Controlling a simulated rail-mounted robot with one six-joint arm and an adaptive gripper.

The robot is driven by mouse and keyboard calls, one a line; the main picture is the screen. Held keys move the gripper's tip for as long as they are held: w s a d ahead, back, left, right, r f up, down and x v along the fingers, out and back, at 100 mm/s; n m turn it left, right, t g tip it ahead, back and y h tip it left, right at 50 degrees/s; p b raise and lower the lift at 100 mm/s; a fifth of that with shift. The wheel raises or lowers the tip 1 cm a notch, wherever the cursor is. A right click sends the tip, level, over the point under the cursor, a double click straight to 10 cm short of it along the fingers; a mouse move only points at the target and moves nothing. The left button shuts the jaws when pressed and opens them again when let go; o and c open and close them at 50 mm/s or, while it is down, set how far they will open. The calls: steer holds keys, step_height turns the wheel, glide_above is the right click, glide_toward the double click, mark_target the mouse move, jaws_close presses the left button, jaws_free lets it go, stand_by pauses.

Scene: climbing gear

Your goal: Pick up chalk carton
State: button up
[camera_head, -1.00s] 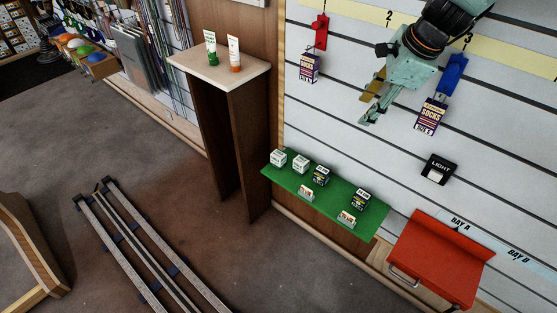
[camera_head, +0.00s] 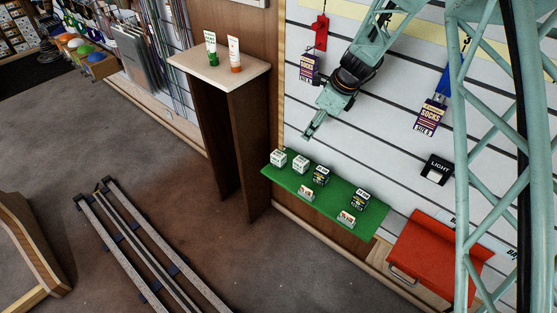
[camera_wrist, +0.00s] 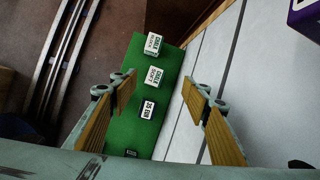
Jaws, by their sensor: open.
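Two white cartons with dark lettering, which seems to read chalk, stand side by side at the left end of the green shelf (camera_head: 338,196). One is the outer carton (camera_head: 278,158), at the far end in the wrist view (camera_wrist: 153,44). The other is the inner carton (camera_head: 300,164), nearer in the wrist view (camera_wrist: 130,82). My gripper (camera_head: 309,132) hangs above the shelf, near the inner carton. In the wrist view my gripper (camera_wrist: 158,80) is open and empty, its fingers spread either side of the shelf picture, touching no carton.
The slatted wall (camera_head: 400,150) is close behind. A hanging sock pack (camera_head: 309,69) is above, and a red bin (camera_head: 430,255) lies right.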

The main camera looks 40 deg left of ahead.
steer(key=m, duration=0.2)
glide_toward(281, 156)
steer(key=shift+w+r, duration=0.3)
steer(key=shift+w, duration=0.05)
steer(key=shift+f, duration=0.1)
steer(key=shift+b+x, duration=0.6)
steer(key=shift+x, duration=3.6)
steer(key=shift+s, duration=0.15)
steer(key=shift+b+x, duration=0.65)
steer(key=shift+x, duration=2)
steer(key=shift+a, duration=0.1)
